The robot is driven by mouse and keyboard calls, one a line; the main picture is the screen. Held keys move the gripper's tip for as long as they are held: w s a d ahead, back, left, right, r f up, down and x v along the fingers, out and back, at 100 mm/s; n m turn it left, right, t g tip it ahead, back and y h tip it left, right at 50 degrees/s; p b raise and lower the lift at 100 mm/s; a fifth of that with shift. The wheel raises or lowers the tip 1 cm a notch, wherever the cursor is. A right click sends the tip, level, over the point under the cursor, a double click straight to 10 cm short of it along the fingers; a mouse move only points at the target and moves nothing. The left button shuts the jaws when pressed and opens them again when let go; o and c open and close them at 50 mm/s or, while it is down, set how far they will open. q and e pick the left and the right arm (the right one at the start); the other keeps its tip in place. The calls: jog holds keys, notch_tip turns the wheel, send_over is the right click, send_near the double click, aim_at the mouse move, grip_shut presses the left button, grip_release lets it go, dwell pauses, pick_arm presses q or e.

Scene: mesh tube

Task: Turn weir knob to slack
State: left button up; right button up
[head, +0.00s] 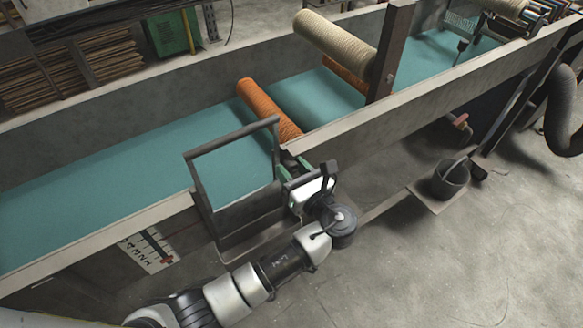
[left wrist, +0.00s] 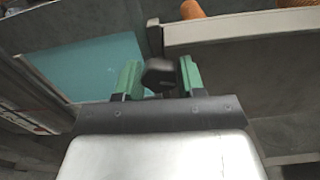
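A small dark knob (left wrist: 158,75) shows in the left wrist view, at the end of a dark stem. My left gripper (left wrist: 160,80) has its two green fingers apart, one on each side of the knob. I cannot tell whether they touch it. In the head view my left gripper (head: 291,168) is at the channel's near wall, beside a grey metal frame (head: 232,137); the knob is hidden there. A white scale plate (head: 150,250) with dark marks and a red mark is on the near wall, left of the frame; its lettering is unreadable. My right gripper is not in view.
A long channel with a teal bed (head: 120,150) runs behind the near wall (head: 380,110). An orange roller (head: 265,105) and a beige roller (head: 335,45) lie across it. A dark bucket (head: 451,178) stands at the right. The floor at lower right is clear.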

pick_arm(q)
jog(key=c, duration=0.5)
jog(key=shift+n, duration=1.5)
jog(key=o, duration=0.9)
jog(key=shift+w, duration=0.1)
jog(key=shift+o, duration=0.2)
